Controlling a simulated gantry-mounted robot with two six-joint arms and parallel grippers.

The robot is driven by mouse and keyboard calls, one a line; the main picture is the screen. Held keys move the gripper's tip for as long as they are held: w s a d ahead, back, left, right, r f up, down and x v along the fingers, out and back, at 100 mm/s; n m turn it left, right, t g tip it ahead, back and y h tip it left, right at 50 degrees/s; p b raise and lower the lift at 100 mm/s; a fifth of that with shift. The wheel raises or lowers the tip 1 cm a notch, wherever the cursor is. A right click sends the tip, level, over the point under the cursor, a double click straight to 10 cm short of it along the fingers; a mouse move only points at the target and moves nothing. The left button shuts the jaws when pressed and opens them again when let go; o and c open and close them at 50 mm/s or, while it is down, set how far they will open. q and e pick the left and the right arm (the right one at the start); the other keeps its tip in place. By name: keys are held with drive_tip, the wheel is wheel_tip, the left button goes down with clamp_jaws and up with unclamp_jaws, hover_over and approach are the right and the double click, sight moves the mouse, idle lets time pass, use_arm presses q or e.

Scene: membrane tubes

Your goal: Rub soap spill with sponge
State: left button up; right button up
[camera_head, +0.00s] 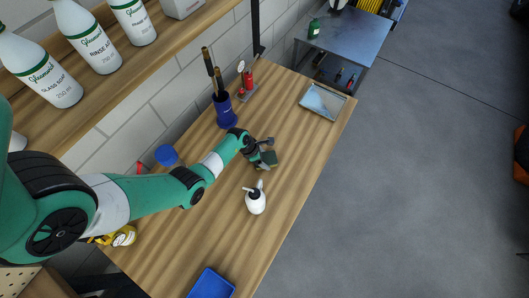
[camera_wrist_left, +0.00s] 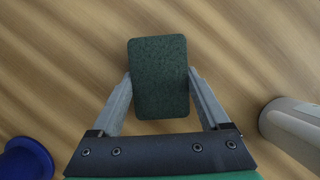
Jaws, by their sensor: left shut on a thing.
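My left gripper (camera_head: 264,156) reaches over the middle of the wooden bench. It is shut on a dark green sponge (camera_head: 270,159), with one finger on each side of it. The sponge fills the gap between the fingers in the left wrist view (camera_wrist_left: 159,78), where its broad dark green face shows. I cannot tell whether the sponge touches the bench. I see no clear soap spill on the wood in either view. A white pump bottle (camera_head: 256,202) stands upright just in front of the gripper; a pale bottle shows at the right of the wrist view (camera_wrist_left: 292,122). My right gripper is not in view.
A blue holder (camera_head: 225,112) with dark-handled tools stands behind the gripper by the wall. A metal tray (camera_head: 322,102) lies at the far end, a blue tray (camera_head: 212,284) at the near end. White bottles line a shelf above. The bench right of the sponge is clear.

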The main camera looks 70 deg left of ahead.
use_arm(q)
wheel_tip(320, 180, up, 4)
drive_tip(key=p, duration=0.2)
drive_tip(key=shift+d+f+p, duration=0.1)
drive_tip(key=shift+f+p, duration=0.1)
drive_tip(key=shift+p, duration=0.2)
wheel_tip(320, 180, up, 5)
drive_tip(key=p, duration=0.4)
drive_tip(key=shift+s+f+p, duration=0.1)
drive_tip(key=shift+f+p, duration=0.05)
drive_tip(key=shift+p, duration=0.25)
